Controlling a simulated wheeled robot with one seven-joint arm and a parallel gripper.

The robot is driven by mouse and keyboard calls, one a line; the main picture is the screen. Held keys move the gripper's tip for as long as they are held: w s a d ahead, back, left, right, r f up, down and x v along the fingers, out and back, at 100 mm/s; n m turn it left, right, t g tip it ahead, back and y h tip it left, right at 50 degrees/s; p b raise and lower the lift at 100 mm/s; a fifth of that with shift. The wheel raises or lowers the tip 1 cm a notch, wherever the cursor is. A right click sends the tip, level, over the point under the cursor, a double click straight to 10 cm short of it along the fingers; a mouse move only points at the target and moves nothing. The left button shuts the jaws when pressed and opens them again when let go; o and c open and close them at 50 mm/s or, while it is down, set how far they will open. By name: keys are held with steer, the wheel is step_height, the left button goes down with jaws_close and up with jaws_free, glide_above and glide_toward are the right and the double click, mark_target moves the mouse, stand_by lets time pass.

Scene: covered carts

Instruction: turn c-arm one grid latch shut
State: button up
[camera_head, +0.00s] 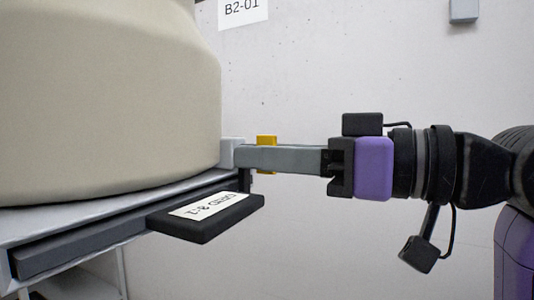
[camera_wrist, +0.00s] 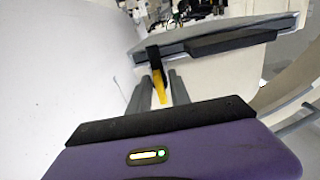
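The yellow latch lever (camera_head: 266,141) stands at the right corner of the cart's shelf in the head view, partly hidden behind my gripper's grey fingers. My gripper (camera_head: 240,157) reaches in level from the right, its fingertips at that corner. In the wrist view the yellow lever (camera_wrist: 159,88) hangs from a black mount (camera_wrist: 153,54) on the shelf edge. It lies between the two fingers of my gripper (camera_wrist: 160,76). Gaps show on both sides of the lever, so the fingers look open around it. Contact with either finger cannot be made out.
A large beige cover (camera_head: 110,90) sits on the grey shelf (camera_head: 60,220). A black block with a white, upside-down label (camera_head: 205,217) juts from the shelf edge just below my fingers. A pale wall with a B2-01 sign (camera_head: 243,10) stands behind. Space below the gripper looks clear.

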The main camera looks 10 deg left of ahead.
stand_by(0.3)
steer(key=b+v, duration=0.2)
steer(key=v, duration=0.5)
steer(key=shift+s+d, duration=0.1)
steer(key=shift+d, duration=0.3)
steer(key=shift+r, duration=0.1)
